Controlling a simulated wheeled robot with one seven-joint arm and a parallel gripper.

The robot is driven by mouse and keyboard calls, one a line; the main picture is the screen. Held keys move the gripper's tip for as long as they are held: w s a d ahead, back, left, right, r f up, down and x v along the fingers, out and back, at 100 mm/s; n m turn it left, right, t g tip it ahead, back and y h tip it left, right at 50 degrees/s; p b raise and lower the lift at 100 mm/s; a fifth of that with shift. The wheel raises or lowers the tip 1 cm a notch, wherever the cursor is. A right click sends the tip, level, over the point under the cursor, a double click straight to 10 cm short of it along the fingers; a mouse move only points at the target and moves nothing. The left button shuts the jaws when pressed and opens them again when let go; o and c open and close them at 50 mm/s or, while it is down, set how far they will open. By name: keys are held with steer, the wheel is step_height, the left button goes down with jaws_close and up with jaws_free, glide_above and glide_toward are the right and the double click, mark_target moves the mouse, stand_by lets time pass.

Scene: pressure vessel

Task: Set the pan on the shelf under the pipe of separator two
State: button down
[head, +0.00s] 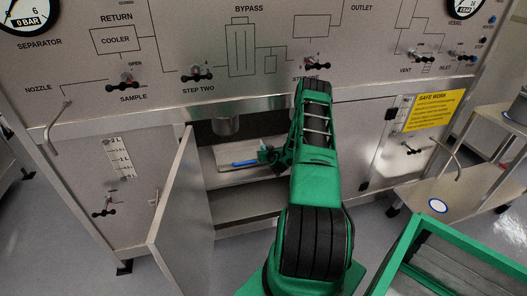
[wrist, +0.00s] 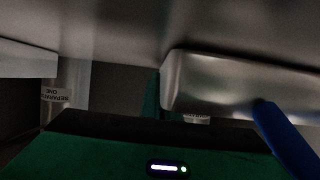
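The metal pan (wrist: 235,85) fills the right of the wrist view, and its blue handle (wrist: 285,138) runs down to the lower right. In the head view the blue handle (head: 245,163) shows inside the open cabinet, over a pale shelf (head: 230,174). My gripper (head: 268,155) is inside the cabinet, close to the right of the handle. A green finger (wrist: 151,95) stands beside the pan's left edge in the wrist view. The grip on the handle is hidden. A pipe (head: 226,126) hangs above the shelf. An upside-down label (wrist: 57,95) reads "SEPARATOR ONE"; another label (wrist: 197,118) is mostly hidden.
The cabinet door (head: 176,205) stands open to the left of the opening. My arm covers the opening's right side. A lower shelf (head: 235,205) shows beneath. A cart (head: 465,190) stands at the right. The wrist view is dark.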

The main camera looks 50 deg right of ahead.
steer(key=c, duration=2)
jaws_free()
steer(key=shift+f, duration=0.1)
steer(key=v, duration=1.2)
